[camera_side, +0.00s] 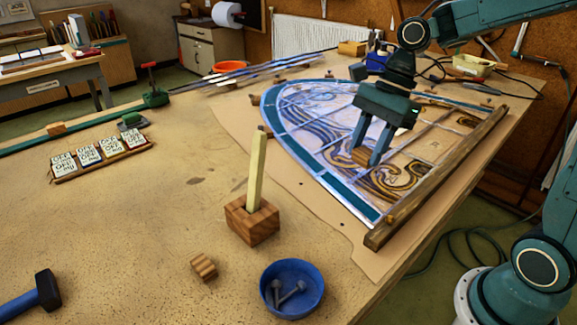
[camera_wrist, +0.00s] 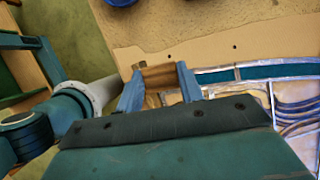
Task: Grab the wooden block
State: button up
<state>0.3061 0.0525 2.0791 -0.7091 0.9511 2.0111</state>
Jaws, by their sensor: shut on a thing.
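My gripper (camera_side: 367,152) is over the leaded panel (camera_side: 300,105), its fingers pointing down. It is shut on a small wooden block (camera_side: 361,156), which sits between the fingertips. In the wrist view the block (camera_wrist: 158,75) spans the gap between the two blue fingers of my gripper (camera_wrist: 158,84). I cannot tell whether the block touches the panel. A second small striped wooden block (camera_side: 204,267) lies on the bench at the front.
A wooden holder (camera_side: 252,226) with an upright pale stick stands left of the panel. A blue bowl (camera_side: 292,290) holds nails. A wooden batten (camera_side: 437,178) lines the panel's right edge. A hammer (camera_side: 30,297) lies at front left. The bench's left middle is mostly clear.

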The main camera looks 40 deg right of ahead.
aim_at(366, 151)
jog(key=shift+r, duration=1.6)
jog(key=shift+a, duration=0.1)
